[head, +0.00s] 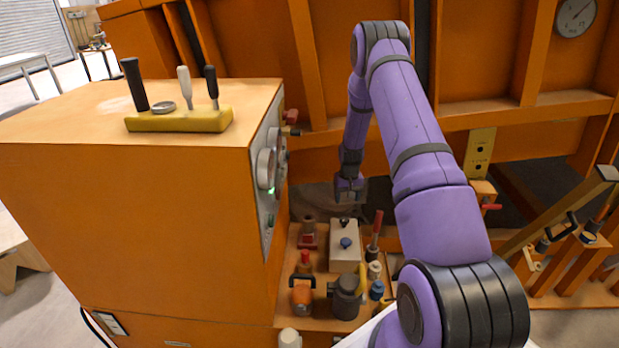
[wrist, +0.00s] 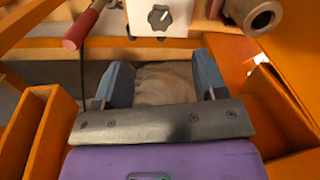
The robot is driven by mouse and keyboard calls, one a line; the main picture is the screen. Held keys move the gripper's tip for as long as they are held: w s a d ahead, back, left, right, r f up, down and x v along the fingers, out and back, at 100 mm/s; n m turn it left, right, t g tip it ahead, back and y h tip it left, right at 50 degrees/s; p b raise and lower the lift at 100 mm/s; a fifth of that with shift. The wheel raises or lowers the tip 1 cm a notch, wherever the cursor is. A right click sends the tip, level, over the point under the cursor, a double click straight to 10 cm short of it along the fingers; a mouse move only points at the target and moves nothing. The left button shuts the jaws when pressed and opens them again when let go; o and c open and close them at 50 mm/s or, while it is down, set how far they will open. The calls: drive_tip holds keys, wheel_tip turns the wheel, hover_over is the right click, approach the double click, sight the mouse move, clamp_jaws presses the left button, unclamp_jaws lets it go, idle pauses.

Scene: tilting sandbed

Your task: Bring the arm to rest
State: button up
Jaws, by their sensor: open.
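My purple arm reaches up and over into the orange machine in the head view. My gripper (head: 348,190) hangs at its far end, in front of the machine's orange back wall, beyond the white box with the blue knob (head: 345,245). In the wrist view my gripper (wrist: 166,85) has its two blue-grey fingers spread well apart. Between them I see only a tan, sand-like surface and nothing held. The white box with a dark knob (wrist: 160,17) shows just past the fingertips at the top.
An orange cabinet (head: 130,200) stands at the left with a yellow tool holder (head: 180,120) on top and a gauge panel (head: 268,170) on its side. Valves and a red-handled lever (head: 376,225) crowd the shelf below. In the wrist view a red handle (wrist: 80,29) and a metal pipe end (wrist: 254,14) flank the box.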

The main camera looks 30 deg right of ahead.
drive_tip(key=s+a+r+n+t, duration=0.15)
drive_tip(key=a+r, duration=0.45)
drive_tip(key=r, duration=0.6)
drive_tip(key=s+a+r, duration=0.2)
drive_tip(key=a+r, duration=0.3)
drive_tip(key=r, duration=0.7)
drive_tip(key=s+a+r+n+t, duration=0.1)
drive_tip(key=s+a+r, duration=0.1)
drive_tip(key=a+r, duration=0.65)
drive_tip(key=s+a+r+n+t, duration=0.1)
drive_tip(key=s+a+r, duration=0.2)
drive_tip(key=s+r, duration=0.4)
drive_tip(key=s+a+r+t, duration=0.1)
drive_tip(key=s+a+r, duration=0.2)
drive_tip(key=s+r, duration=0.4)
drive_tip(key=s+a, duration=0.2)
drive_tip(key=s, duration=0.5)
drive_tip(key=s+a+r+n, duration=0.1)
drive_tip(key=s+a, duration=0.2)
drive_tip(key=s, duration=0.5)
drive_tip(key=shift+r+t, duration=0.2)
drive_tip(key=shift+t, duration=0.15)
drive_tip(key=shift+n, duration=0.25)
